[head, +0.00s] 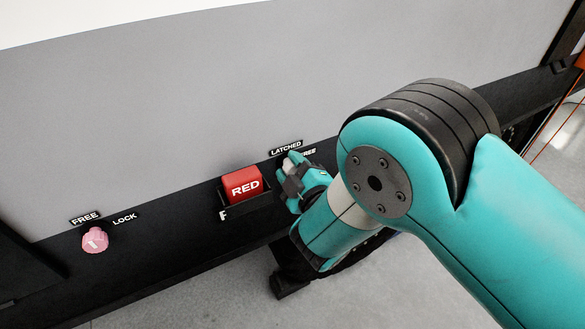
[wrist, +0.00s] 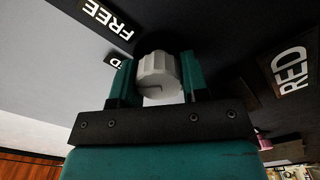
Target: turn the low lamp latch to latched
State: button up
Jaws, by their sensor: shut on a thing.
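The low lamp latch is a white ribbed knob (wrist: 158,72) on the dark rail. My gripper (wrist: 157,80) is shut on it, with one teal finger on each side. In the head view my gripper (head: 293,180) reaches the rail just below the LATCHED label (head: 286,147) and the partly covered FREE label (head: 308,153). The knob is mostly hidden there. In the wrist view the FREE label (wrist: 107,18) is at upper left, and only the end of the other label (wrist: 112,60) shows. I cannot tell which label the knob's mark points to.
A red block marked RED (head: 243,184) sits in a black holder close to the left of my gripper. Farther left is a pink knob (head: 95,241) with FREE and LOCK labels. A grey panel (head: 170,110) rises behind the rail. The floor (head: 345,295) below looks clear.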

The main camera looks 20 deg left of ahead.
jog(key=n, duration=0.4)
jog(key=shift+s+f+n+p, duration=0.15)
jog(key=shift+n+p, duration=0.15)
jog(key=shift+n, duration=1.2)
jog(key=o, duration=0.9)
